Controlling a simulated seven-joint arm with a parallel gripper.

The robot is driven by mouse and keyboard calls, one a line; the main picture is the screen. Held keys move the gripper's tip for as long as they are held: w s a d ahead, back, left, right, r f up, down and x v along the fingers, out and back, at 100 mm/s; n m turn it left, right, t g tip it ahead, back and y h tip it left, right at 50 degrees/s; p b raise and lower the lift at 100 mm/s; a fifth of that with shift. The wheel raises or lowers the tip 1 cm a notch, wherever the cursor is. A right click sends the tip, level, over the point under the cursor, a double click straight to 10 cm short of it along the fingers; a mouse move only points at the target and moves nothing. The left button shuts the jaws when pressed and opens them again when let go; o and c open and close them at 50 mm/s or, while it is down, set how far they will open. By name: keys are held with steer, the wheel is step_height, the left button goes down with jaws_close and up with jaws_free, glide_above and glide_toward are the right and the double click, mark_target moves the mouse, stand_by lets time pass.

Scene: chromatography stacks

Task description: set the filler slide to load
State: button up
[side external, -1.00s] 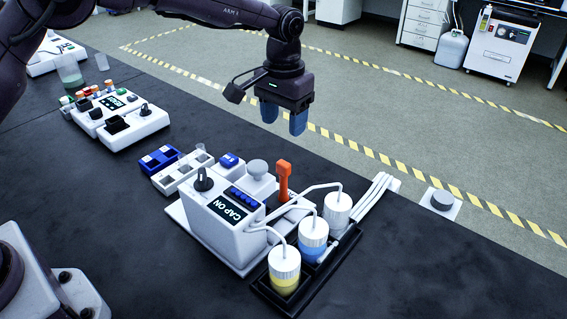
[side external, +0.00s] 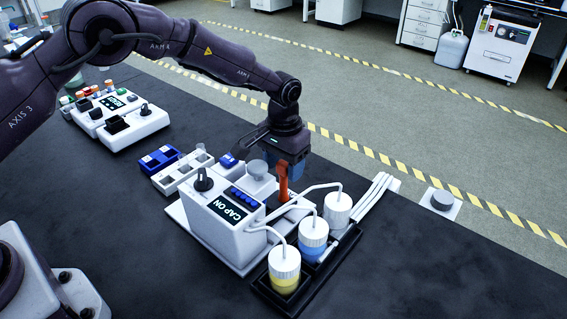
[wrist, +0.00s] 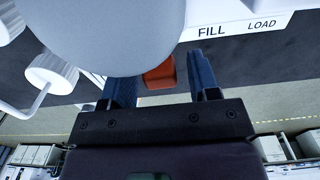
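An orange upright handle (side external: 283,182), which looks like the filler slide, stands on the white filler machine (side external: 222,228) beside a grey round knob. In the wrist view the orange handle (wrist: 160,74) shows as a block between my two blue fingers. A white strip (wrist: 235,27) there reads FILL and LOAD; the handle appears on the FILL side. My gripper (wrist: 162,80) is open, with gaps on both sides of the handle. In the side view my gripper (side external: 291,169) is low behind the handle, its fingertips partly hidden.
The grey round knob (wrist: 115,35) fills the upper left of the wrist view. White-capped bottles (side external: 313,240) with tubes stand in a black tray in front of the machine. A white block of wells (side external: 182,174) is at left. A second device (side external: 140,122) is farther back.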

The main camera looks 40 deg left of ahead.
jaws_close()
steer(key=a, duration=1.5)
steer(key=shift+a, duration=0.35)
steer(key=shift+a, duration=0.1)
jaws_free()
steer(key=shift+o, duration=0.6)
steer(key=shift+d+r, duration=0.1)
steer(key=shift+d, duration=0.1)
step_height(320, 180, up, 13)
